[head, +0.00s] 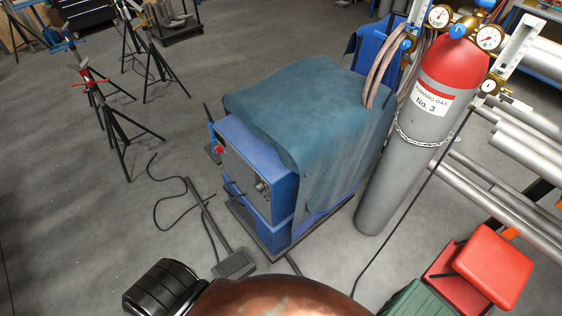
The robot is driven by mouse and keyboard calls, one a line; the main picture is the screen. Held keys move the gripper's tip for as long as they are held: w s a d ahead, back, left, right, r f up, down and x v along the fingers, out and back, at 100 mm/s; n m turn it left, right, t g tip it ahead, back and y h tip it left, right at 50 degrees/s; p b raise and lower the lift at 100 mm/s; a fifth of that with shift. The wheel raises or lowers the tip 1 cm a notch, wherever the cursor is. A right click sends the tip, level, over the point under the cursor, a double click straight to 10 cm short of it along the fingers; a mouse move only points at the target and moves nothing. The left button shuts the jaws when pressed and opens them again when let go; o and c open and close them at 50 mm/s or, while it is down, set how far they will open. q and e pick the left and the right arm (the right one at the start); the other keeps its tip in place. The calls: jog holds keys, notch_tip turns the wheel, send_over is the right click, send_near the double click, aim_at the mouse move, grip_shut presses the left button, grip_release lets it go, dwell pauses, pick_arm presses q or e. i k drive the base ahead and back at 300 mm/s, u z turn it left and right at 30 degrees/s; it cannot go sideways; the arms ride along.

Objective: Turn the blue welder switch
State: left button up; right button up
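The blue welder (258,172) stands on a low dark cart in the middle of the head view, with a teal cloth (310,110) draped over its top and right side. Its front panel faces the lower left. A round dark knob (262,187) sits near the panel's right edge. A small red part (219,149) and a blue part show at the panel's upper left corner. The panel is small and seen at a slant, so I cannot tell which part is the switch or how it is set. Neither of my grippers shows.
A red-topped grey gas cylinder (405,140) stands chained right of the welder. A foot pedal (235,265) and cables lie on the floor before it. Red boxes (495,265) are lower right. A copper-coloured rounded surface (270,298) fills the bottom.

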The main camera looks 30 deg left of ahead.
aim_at(219, 149)
jog(key=k, duration=0.5)
jog(key=u, duration=0.45)
jog(key=i, duration=0.55)
jog(key=u, duration=0.5)
